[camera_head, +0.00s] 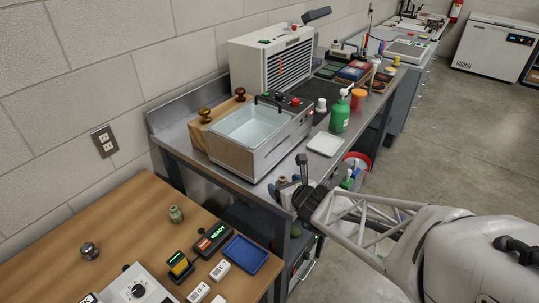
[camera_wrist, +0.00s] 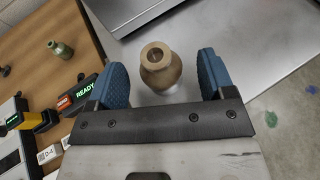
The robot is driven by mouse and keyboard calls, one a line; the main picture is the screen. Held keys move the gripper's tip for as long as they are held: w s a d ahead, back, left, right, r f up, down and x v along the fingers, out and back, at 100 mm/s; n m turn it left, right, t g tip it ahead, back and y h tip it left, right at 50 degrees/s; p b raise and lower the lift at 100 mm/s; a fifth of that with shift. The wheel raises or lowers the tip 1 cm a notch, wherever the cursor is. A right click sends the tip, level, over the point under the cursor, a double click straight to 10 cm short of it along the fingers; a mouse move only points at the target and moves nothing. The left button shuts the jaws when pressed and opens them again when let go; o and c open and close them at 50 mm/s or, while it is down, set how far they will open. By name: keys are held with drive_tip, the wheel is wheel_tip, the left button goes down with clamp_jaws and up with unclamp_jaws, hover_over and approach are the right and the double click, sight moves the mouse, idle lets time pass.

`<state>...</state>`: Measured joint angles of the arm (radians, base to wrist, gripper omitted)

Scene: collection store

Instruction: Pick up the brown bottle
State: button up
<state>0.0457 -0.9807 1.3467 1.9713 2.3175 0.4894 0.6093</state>
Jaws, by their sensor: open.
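The brown bottle (camera_wrist: 161,72) has a round open neck and stands on the grey metal bench. In the wrist view it is between the two blue fingers of my gripper (camera_wrist: 163,74), with a gap showing on each side. My gripper is open and holds nothing. In the head view my gripper (camera_head: 294,178) is at the bench's near front corner, and its dark parts partly hide the brown bottle (camera_head: 283,181).
A metal water basin (camera_head: 253,150) stands close behind the bottle. The wooden table (camera_head: 128,210) at left holds a small greenish bottle (camera_head: 176,214) and several devices.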

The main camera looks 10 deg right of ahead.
sight(280, 182)
drive_tip(key=shift+x, duration=1.6)
drive_tip(key=shift+c, duration=0.3)
drive_tip(key=c, duration=1)
